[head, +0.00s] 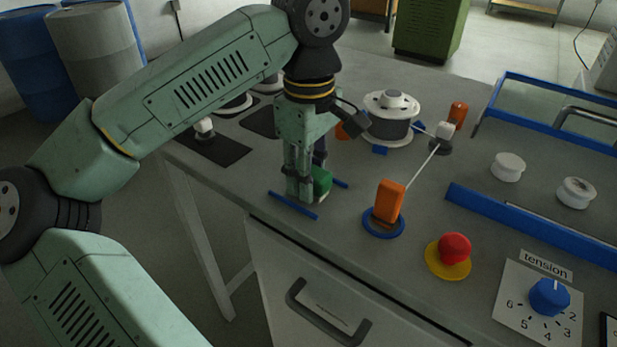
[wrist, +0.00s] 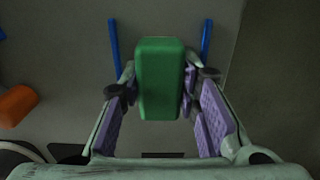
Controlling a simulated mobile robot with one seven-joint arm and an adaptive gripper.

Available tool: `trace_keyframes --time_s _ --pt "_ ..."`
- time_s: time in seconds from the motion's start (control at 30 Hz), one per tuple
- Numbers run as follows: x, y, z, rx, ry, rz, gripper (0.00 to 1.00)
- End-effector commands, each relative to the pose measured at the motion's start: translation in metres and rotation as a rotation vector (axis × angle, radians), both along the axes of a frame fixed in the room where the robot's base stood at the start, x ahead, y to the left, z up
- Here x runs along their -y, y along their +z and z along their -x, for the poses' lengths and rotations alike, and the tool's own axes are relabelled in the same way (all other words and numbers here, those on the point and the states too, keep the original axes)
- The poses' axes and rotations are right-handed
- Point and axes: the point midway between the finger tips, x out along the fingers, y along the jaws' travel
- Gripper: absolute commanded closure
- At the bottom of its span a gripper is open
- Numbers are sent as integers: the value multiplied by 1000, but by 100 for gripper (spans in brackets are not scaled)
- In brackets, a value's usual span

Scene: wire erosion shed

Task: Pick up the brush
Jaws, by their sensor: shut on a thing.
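The brush (head: 322,182) shows as a green block at the near edge of the grey workbench in the head view. In the wrist view the brush (wrist: 160,78) stands between the purple-padded fingers. My gripper (head: 306,188) points down and is shut on it; it also shows in the wrist view (wrist: 161,92). Part of the brush is hidden behind a finger in the head view. I cannot tell whether its underside touches the bench.
Two blue strips (head: 293,205) (head: 340,183) flank the brush. An orange block (head: 389,201) on a blue ring, a red button (head: 454,248) and a large spool (head: 388,117) stand to the right. The bench edge and a drawer handle (head: 327,312) are in front.

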Motion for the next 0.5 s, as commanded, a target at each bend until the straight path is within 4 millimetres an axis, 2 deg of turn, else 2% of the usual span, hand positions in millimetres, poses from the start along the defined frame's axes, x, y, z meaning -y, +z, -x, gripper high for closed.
trace_keyframes --time_s 0.3,0.5 --pt "0 0 0 0 0 0 99" --pt "0 1 0 1 0 1 99"
